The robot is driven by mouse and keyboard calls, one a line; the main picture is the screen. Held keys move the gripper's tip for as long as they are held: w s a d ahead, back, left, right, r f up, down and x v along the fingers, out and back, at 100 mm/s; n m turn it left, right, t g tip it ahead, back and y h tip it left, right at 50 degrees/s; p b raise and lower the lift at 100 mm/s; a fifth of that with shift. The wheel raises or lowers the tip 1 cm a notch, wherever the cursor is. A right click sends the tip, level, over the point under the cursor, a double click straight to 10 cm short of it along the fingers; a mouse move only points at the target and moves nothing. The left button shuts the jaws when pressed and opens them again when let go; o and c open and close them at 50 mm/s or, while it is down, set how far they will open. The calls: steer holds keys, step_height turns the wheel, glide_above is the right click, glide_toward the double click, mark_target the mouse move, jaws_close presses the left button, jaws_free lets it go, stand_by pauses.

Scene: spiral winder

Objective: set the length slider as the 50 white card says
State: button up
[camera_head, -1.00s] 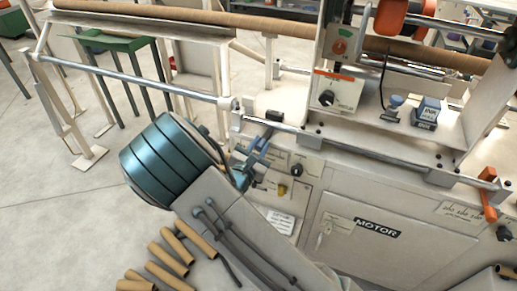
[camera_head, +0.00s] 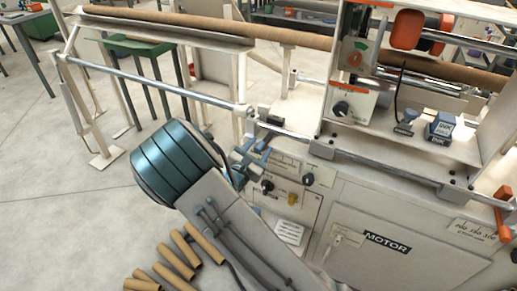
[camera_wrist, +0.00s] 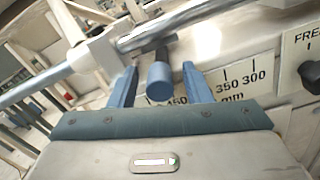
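My gripper (camera_head: 252,158) is at the front of the machine, just below the long steel rail (camera_head: 150,84). In the wrist view my gripper (camera_wrist: 160,92) is open, with one blue finger on each side of a blue round-ended knob (camera_wrist: 160,82) on a dark stem. A gap shows between the knob and each finger. Behind the fingers is a white scale (camera_wrist: 235,82) in mm; 350 and 300 are readable to the right, and a number behind the knob is partly hidden. A white card (camera_head: 290,232) hangs on the front panel, its text too small to read.
Right of my gripper, the panel carries a black knob (camera_head: 308,180) and a yellow switch (camera_head: 292,199). The MOTOR door (camera_head: 375,255) and an orange handle (camera_head: 503,205) are further right. Cardboard tubes (camera_head: 175,255) lie at lower left.

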steer(key=shift+s, duration=0.1)
steer(key=v, duration=1.3)
steer(key=shift+s+a, duration=0.2)
steer(key=shift+s, duration=0.05)
steer(key=s+d+r+m+g+h+p, duration=0.1)
steer(key=s+d+r+m+g, duration=0.25)
steer(key=d+m, duration=0.2)
steer(key=s+d+r+m+g+p, duration=0.2)
steer(key=d+m+g, duration=0.25)
steer(key=d, duration=0.25)
steer(key=s+d+r+m+g+h+p, duration=0.1)
steer(key=s+d+r+m+g, duration=0.15)
steer(key=d+m+g, duration=0.35)
steer(key=s+d+r+m+t+y+p, duration=0.1)
steer(key=s+r+m+y+p, duration=0.3)
steer(key=s+r+m+y, duration=0.5)
step_height(320, 180, up, 4)
steer(key=shift+s+d+f+m+y+p, duration=0.1)
steer(key=shift+s+d+m+y+p, duration=0.25)
steer(key=shift+m+y, duration=0.55)
steer(key=shift+a, duration=0.1)
